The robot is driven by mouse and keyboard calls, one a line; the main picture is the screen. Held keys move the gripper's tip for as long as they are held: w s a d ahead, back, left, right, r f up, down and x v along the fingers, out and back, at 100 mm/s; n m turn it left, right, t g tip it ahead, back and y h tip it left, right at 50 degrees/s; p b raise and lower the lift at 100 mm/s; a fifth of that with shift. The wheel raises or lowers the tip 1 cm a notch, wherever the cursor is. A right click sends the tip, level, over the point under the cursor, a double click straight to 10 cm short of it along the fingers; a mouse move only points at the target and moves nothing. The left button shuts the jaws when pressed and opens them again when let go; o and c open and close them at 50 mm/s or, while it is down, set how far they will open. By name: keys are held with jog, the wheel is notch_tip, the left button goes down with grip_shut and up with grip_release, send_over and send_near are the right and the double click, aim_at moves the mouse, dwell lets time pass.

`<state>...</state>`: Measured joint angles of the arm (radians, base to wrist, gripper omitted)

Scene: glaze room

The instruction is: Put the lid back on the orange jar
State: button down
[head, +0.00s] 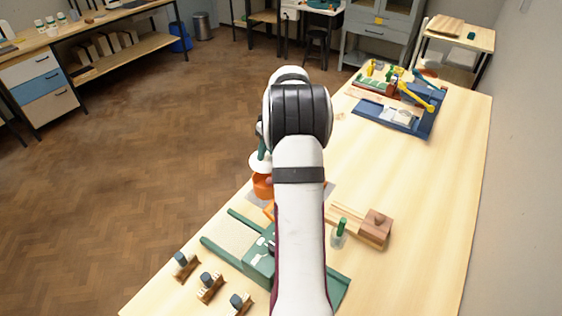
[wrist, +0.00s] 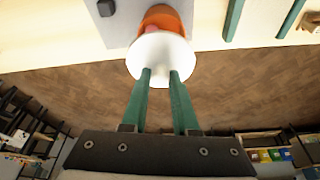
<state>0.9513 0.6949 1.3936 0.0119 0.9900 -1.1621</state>
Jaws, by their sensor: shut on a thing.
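The white round lid (head: 259,163) is in my gripper (head: 262,150), whose green fingers are shut on it. In the wrist view the lid (wrist: 161,60) is at the fingertips (wrist: 160,74). The orange jar (head: 262,188) stands at the table's left edge, just below the lid in the head view. In the wrist view the orange jar (wrist: 168,17) shows partly behind the lid, which covers some of it. I cannot tell whether lid and jar touch. My arm hides the right side of this area in the head view.
A grey mat (wrist: 122,22) lies by the jar. A green-railed fixture (head: 230,255), several small wooden holders (head: 210,288), a wooden block (head: 375,229) and a green-topped bottle (head: 339,232) are nearer. A blue tray (head: 385,121) is farther back. The table's right side is clear.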

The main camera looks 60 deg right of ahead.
jog(key=shift+w+f, duration=0.1)
jog(key=shift+f, duration=3.05)
jog(key=shift+f, duration=0.15)
jog(key=shift+c, duration=0.6)
grip_release()
jog(key=shift+r, duration=3.5)
